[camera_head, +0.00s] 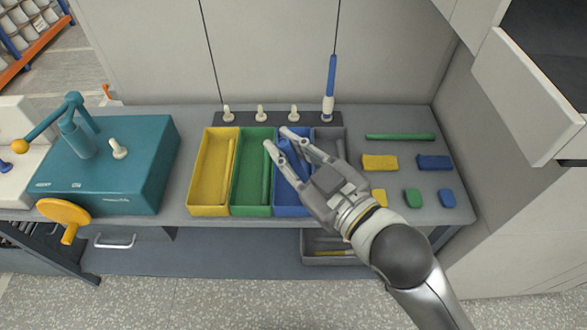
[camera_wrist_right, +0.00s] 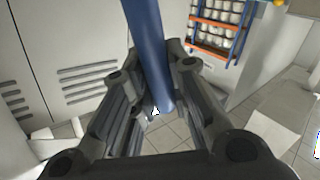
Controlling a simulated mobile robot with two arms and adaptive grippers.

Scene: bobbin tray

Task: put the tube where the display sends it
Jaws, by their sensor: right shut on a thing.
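My right gripper (camera_head: 282,140) appears in front of the blue compartment (camera_head: 290,211) of the sorting tray. It is shut on a blue tube, which shows as a long blue bar (camera_wrist_right: 148,45) between its fingers in the right wrist view. In the head view the fingers largely hide this tube. The tray also has a yellow compartment (camera_head: 208,211) with a yellow tube (camera_head: 229,160), a green compartment (camera_head: 250,211) with a green tube (camera_head: 266,178), and a grey compartment partly behind the gripper. No readable display shows. My left gripper is out of view.
A blue and white upright piece (camera_head: 331,78) stands at the back strip beside several white pegs (camera_head: 261,113). A teal machine (camera_head: 140,175) with a yellow handwheel (camera_head: 64,213) is at left. A green bar (camera_head: 400,137) and several coloured blocks lie at right. An open cabinet door (camera_head: 525,95) juts in.

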